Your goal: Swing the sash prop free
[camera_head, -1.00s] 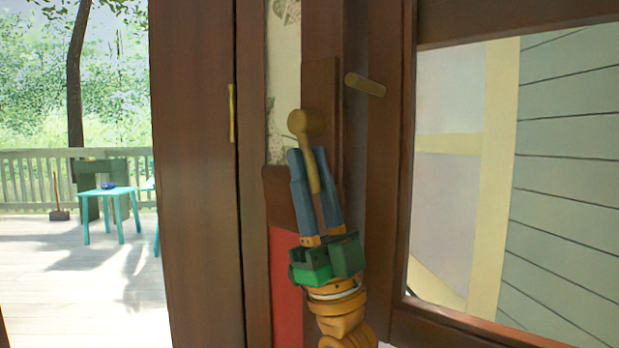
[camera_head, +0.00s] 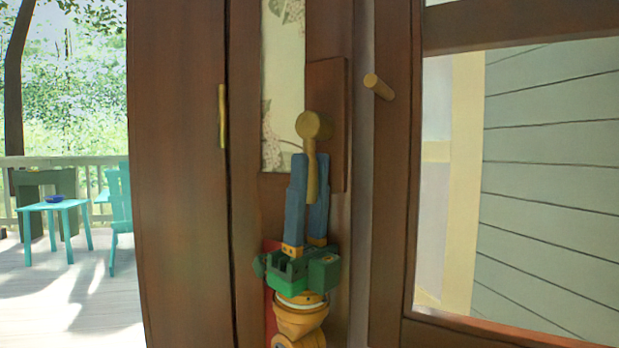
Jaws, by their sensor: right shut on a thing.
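The sash prop (camera_head: 313,124) looks like a brass-coloured lever with a round knob, set against a dark wooden block. Its thin arm hangs nearly straight down. My right gripper (camera_head: 311,157) comes up from below, its two blue fingers on either side of that arm, just under the knob. It is shut on the lever. The fingers hide part of the lever's sides. The window sash (camera_head: 392,200), a dark wooden frame, stands to the right, with a short brass-coloured peg (camera_head: 378,87) sticking out of it. My left gripper is not in view.
A dark wooden panel with a narrow brass handle (camera_head: 221,117) stands to the left. Floral wallpaper (camera_head: 282,110) shows behind the lever. Green siding (camera_head: 550,180) shows through the sash. At far left is a deck with a turquoise table (camera_head: 55,205) and chair (camera_head: 120,205).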

